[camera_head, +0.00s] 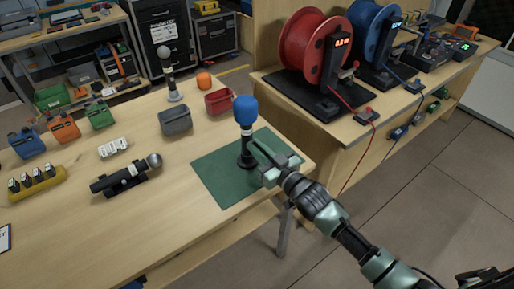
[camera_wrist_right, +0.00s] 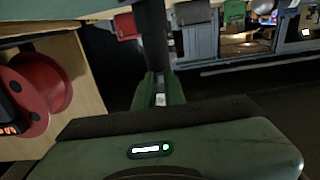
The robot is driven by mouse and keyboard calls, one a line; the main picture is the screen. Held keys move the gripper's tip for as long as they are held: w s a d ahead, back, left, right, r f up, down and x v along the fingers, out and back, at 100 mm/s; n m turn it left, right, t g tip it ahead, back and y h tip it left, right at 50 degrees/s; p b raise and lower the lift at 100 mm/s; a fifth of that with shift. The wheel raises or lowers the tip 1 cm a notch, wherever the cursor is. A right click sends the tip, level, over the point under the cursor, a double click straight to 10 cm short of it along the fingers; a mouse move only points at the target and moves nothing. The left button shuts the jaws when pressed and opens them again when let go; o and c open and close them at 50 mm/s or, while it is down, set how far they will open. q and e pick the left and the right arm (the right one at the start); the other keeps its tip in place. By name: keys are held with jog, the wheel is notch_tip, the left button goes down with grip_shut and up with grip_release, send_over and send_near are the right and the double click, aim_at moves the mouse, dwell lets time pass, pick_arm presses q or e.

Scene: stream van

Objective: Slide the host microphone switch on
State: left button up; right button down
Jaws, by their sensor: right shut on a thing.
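A microphone with a blue foam top (camera_head: 245,110) stands upright on a green mat (camera_head: 218,190) near the table's right corner. My right gripper (camera_head: 257,153) is at its dark lower body from the right side, shut on it. In the right wrist view the dark microphone body (camera_wrist_right: 153,40) runs down to my fingertips (camera_wrist_right: 161,92), with a small pale part between them. The switch's position cannot be made out. My left gripper is not in view.
A silver-headed microphone (camera_head: 168,65) stands at the back, and another microphone (camera_head: 125,178) lies in a cradle. Grey (camera_head: 175,120) and red (camera_head: 219,102) bins stand behind the mat. Red (camera_head: 315,50) and blue (camera_head: 372,30) cable reels are on the side bench.

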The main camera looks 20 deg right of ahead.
jog(key=shift+r+p, duration=0.4)
jog(key=shift+r, duration=0.05)
jog(key=c, duration=1.7)
grip_release()
jog(key=shift+s, duration=0.1)
jog(key=p+v, duration=0.4)
jog(key=v, duration=0.4)
jog(key=shift+f, duration=0.1)
